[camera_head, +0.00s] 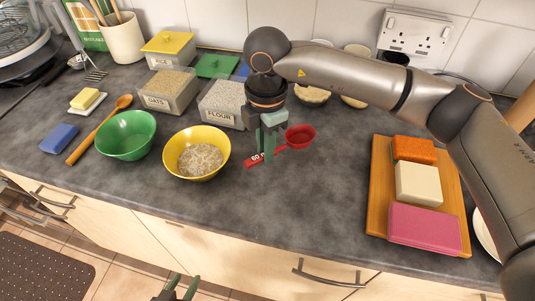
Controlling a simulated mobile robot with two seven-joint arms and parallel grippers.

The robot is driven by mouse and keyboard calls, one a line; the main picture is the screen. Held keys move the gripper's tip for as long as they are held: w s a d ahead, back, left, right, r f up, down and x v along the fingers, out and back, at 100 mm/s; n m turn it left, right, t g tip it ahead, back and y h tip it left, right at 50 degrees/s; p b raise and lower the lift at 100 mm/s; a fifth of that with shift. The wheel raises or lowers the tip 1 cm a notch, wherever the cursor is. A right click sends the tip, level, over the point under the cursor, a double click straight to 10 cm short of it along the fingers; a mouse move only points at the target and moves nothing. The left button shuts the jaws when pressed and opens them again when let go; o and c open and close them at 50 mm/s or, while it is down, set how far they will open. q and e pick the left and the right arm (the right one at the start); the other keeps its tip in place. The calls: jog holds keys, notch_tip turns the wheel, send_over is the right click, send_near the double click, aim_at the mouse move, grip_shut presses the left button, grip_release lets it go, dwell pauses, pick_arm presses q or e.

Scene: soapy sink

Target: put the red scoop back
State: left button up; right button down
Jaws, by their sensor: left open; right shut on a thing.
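The red scoop (300,136) is near the middle of the counter, right of the flour container (222,104). Its round cup points right and back, and its handle, marked "60", points front left. My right gripper (267,152) reaches down from above and is shut on the handle. I cannot tell whether the scoop touches the counter or hangs just above it. The cup looks empty. My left gripper (177,290) is at the bottom edge, low in front of the counter, open and empty; most of it is out of frame.
A yellow bowl (222,151) holding pale flakes and a green bowl (126,135) stand left. The oats container (168,92) is behind them. A wooden board (377,205) with several coloured blocks is right. The counter front centre is clear. My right arm hides part of the back.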

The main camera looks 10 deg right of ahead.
aim_at(268, 168)
jog(key=shift+w+d+f, duration=0.15)
jog(key=shift+f, duration=0.15)
notch_tip(268, 168, down, 3)
jog(key=shift+w+d+f+p, duration=0.1)
jog(key=shift+w+p, duration=0.05)
jog(key=shift+p, duration=0.3)
jog(key=shift+f, duration=0.3)
jog(key=c, duration=0.8)
grip_release()
jog(key=shift+r, duration=0.1)
jog(key=shift+r, duration=0.2)
notch_tip(268, 168, up, 12)
jog(key=shift+d+f+b, duration=0.1)
jog(key=shift+b, duration=0.55)
